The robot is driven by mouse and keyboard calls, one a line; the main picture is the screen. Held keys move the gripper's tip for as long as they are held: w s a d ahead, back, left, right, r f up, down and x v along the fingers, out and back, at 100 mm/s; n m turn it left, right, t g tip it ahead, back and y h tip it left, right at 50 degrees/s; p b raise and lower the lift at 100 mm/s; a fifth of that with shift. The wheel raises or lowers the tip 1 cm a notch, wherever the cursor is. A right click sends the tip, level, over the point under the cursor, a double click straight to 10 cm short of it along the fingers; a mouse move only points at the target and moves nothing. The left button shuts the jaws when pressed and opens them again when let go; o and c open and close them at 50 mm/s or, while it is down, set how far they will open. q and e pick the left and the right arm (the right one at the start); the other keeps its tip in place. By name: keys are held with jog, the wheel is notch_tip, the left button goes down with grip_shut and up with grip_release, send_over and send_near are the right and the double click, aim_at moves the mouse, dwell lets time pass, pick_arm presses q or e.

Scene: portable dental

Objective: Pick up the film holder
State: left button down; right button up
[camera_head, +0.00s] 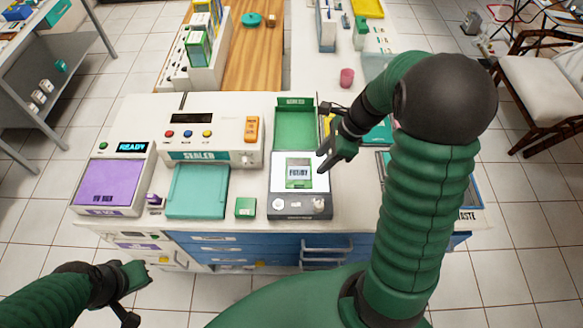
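Left of the viewer are a small green box (245,207), a teal tray (197,190), the sealer (206,132) and a purple-topped READY unit (107,183). A pink cup (347,77) stands behind. Blue drawers (240,246) front the counter. My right arm hides part of the right side.

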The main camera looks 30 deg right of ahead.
send_near(302, 183)
jog(key=f, duration=0.1)
jog(key=w+f, duration=0.1)
jog(key=w+a+f, duration=0.1)
jog(key=f, duration=0.1)
jog(key=shift+w, duration=0.1)
jog(key=a+f, duration=0.2)
jog(key=f, duration=0.1)
jog(key=shift+s+f, duration=0.15)
jog(key=shift+s, duration=0.1)
jog(key=shift+a+f, duration=0.15)
jog(key=shift+f, duration=0.1)
jog(key=shift+w+d+f, duration=0.15)
jog(key=shift+w+d, duration=0.15)
jog(key=shift+d, duration=0.15)
jog(key=shift+c, duration=1.4)
jog(key=shift+s, duration=0.1)
jog(key=c, duration=0.4)
grip_shut()
pick_arm(q)
jog(key=shift+d+f, duration=0.1)
jog(key=shift+d, duration=0.25)
pick_arm(e)
jog(key=shift+a, duration=0.2)
